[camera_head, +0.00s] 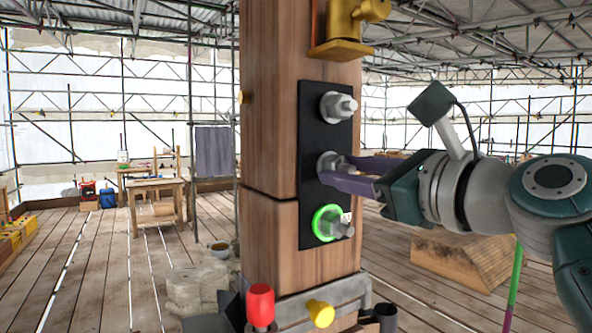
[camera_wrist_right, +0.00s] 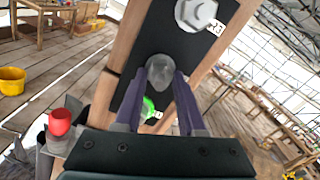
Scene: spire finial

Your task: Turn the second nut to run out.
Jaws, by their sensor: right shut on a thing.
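A black plate (camera_head: 312,180) on the wooden post carries three grey metal nuts in a column. The middle nut (camera_head: 326,160) sits between the purple fingers of my right gripper (camera_head: 342,172), which is shut on it from the right. In the right wrist view the rounded grey nut (camera_wrist_right: 160,70) shows between the two finger ends. The top nut (camera_head: 338,107) is free of the gripper. The bottom nut (camera_head: 341,227) has a bright green ring (camera_head: 322,223) around its base. The fingers partly hide the middle nut. My left gripper is not in view.
The wooden post (camera_head: 270,150) stands upright. A yellow fitting (camera_head: 345,27) juts out above the plate. A red cap (camera_head: 260,304) and a yellow knob (camera_head: 320,313) stick out below. A wooden block (camera_head: 465,258) lies on the plank floor behind my right arm.

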